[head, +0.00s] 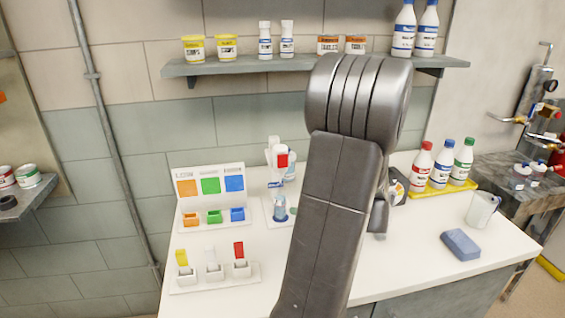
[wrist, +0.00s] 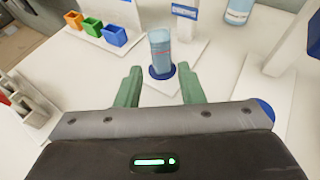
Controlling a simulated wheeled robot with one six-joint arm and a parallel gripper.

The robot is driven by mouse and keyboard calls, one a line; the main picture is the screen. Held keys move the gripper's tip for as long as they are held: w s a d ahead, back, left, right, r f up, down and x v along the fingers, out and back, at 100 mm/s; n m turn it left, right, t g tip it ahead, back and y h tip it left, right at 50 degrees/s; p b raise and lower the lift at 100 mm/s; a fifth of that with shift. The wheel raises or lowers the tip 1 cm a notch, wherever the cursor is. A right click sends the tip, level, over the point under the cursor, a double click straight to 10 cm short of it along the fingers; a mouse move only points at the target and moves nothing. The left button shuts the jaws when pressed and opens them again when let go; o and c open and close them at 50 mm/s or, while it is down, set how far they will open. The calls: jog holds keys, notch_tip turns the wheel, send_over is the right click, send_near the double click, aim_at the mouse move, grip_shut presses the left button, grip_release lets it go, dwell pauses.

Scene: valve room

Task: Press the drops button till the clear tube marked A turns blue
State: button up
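A clear tube (head: 280,206) with a pale blue tint stands upright in a dark blue ring base on the bench. It also shows in the wrist view (wrist: 160,48), with a thin pink line across it. I cannot read a letter A on it. Above it in the head view is a white dropper stand (head: 276,152) with a red patch (head: 283,160); I cannot tell whether that is the drops button. My gripper (wrist: 162,71) is open and empty, its green fingers apart on the near side of the tube. In the head view my arm mostly hides it.
A colour board (head: 209,184) with orange, green and blue bins stands left of the tube. A rack (head: 214,279) of yellow, white and red strips lies in front. To the right are capped bottles in a yellow tray (head: 442,190), a beaker (head: 481,209) and a blue sponge (head: 460,244).

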grip_shut()
dwell(1.4)
